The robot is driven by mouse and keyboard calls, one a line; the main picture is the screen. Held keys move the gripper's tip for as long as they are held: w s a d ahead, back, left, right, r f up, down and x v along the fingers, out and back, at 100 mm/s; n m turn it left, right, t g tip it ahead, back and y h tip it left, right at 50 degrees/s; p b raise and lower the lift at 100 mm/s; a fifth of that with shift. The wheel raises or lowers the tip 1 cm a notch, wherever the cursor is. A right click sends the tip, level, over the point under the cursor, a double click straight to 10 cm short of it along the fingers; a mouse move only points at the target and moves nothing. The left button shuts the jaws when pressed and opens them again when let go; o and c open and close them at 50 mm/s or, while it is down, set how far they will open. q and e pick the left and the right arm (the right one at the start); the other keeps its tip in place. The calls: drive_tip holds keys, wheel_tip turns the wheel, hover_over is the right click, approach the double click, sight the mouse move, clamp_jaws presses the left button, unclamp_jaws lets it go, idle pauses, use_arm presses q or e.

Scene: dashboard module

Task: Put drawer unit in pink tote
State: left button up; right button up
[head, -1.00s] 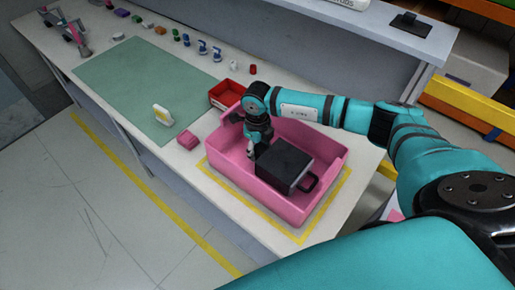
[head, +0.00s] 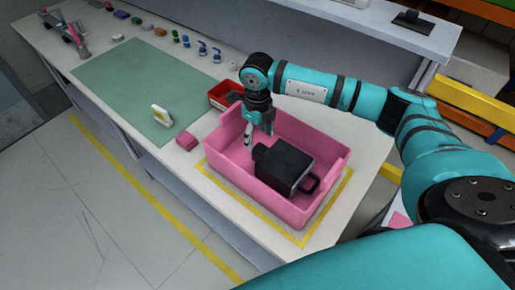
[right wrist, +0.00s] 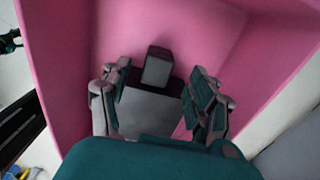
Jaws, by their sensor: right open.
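The black drawer unit (head: 288,165), a dark box with a loop handle at its right end, lies inside the pink tote (head: 235,166). It rests low in the tote, within its walls. My right gripper (head: 257,138) is open and empty above the left end of the unit, over the tote. In the right wrist view, the drawer unit (right wrist: 150,108) shows below and between the spread fingers of the gripper (right wrist: 159,82), with the pink wall (right wrist: 62,75) around it. My left gripper is not in view.
The tote stands inside a yellow taped outline on the bench (head: 340,165). A red bin (head: 222,94), a pink block (head: 186,141) and a white-yellow item (head: 161,116) are near it. A green mat (head: 130,85) and several small parts lie farther left.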

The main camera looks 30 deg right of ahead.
wheel_tip(320, 180, up, 5)
drive_tip(key=shift+f+b, duration=0.1)
drive_tip(key=shift+b, duration=0.35)
